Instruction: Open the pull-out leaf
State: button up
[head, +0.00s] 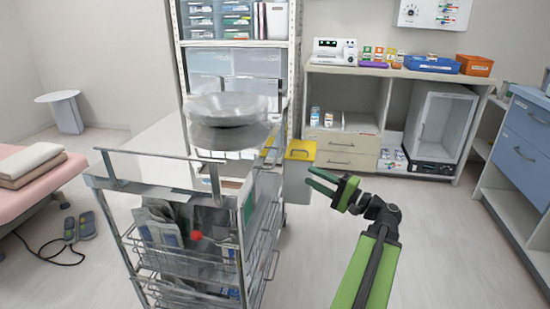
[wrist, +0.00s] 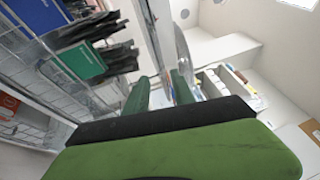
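A metal trolley (head: 170,168) stands left of centre in the head view, with rails around its top and wire baskets below. I cannot clearly make out a pull-out leaf on it. A small red ball-like spot (head: 196,235) shows at the front of its upper basket. My gripper (head: 308,177) is right of the trolley, pointing left towards its side and apart from it. Its two green fingers are parted with nothing visibly between them. In the wrist view the fingers (wrist: 160,90) show before the trolley's metal edge; my green gripper body hides the lower part.
Metal bowls (head: 228,107) rest on the trolley top. A yellow-lidded bin (head: 300,150) hangs at its right side. A pink couch (head: 35,185) is at left, a blue-drawer cabinet (head: 525,140) at right. Floor (head: 440,240) at the lower right is clear.

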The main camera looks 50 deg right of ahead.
aim_at(276, 157)
jog(key=p+x, duration=0.2)
jog(key=x, duration=1.3)
grip_shut()
jog(key=shift+d, duration=0.1)
jog(key=shift+w, duration=0.1)
dwell(0.5)
